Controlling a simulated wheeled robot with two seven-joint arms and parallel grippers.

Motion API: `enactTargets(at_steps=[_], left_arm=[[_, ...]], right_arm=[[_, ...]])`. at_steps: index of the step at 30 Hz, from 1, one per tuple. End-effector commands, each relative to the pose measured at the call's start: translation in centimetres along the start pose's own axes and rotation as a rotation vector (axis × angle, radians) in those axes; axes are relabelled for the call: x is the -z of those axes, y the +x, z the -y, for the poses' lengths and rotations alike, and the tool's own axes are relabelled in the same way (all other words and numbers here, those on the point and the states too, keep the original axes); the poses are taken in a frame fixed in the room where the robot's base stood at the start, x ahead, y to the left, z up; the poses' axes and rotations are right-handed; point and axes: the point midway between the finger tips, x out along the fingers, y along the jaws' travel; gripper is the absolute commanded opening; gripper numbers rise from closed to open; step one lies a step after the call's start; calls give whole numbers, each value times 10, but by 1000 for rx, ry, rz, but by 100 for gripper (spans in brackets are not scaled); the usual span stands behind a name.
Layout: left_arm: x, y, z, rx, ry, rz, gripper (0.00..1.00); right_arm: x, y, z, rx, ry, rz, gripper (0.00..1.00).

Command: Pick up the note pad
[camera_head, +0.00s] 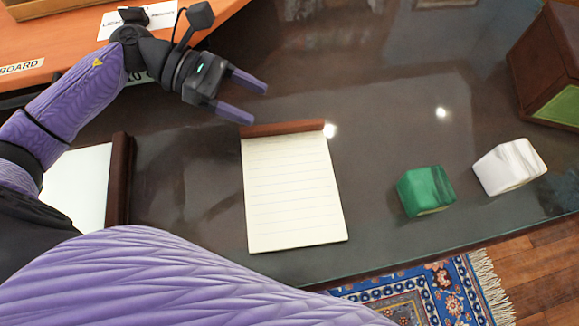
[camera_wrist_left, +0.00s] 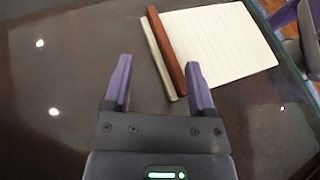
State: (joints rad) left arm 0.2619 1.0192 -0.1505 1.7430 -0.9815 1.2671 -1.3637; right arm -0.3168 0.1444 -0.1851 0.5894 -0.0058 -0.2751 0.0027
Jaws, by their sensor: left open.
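The note pad (camera_head: 292,195) lies flat on the dark glossy table. It has lined cream pages and a brown binding strip along its far edge. My left gripper (camera_head: 244,97) is open and empty, just beyond the far left corner of that strip. In the left wrist view the note pad (camera_wrist_left: 222,42) lies ahead of my left gripper (camera_wrist_left: 158,84). There the brown strip runs aslant, close to the right fingertip. I cannot tell whether the finger touches it. My right gripper is not in view.
A green block (camera_head: 425,190) and a white block (camera_head: 509,167) stand right of the pad on the table (camera_head: 375,120). A brown-edged item with a white sheet (camera_head: 82,185) lies left. A brown and green box (camera_head: 556,75) is at the far right. A blue rug (camera_head: 440,290) lies below.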

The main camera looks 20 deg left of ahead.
Motion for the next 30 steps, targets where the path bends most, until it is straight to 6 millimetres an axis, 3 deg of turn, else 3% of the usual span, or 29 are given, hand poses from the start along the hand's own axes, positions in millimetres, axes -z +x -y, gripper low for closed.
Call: enactTargets(at_steps=[12, 20, 30], left_arm=[[0, 71, 0, 0, 1, 2, 72], [-1, 75, 0, -1, 1, -1, 70], [-1, 74, 0, -1, 0, -1, 0]], right_arm=[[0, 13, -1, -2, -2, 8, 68], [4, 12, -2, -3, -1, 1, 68], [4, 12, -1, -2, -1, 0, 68]])
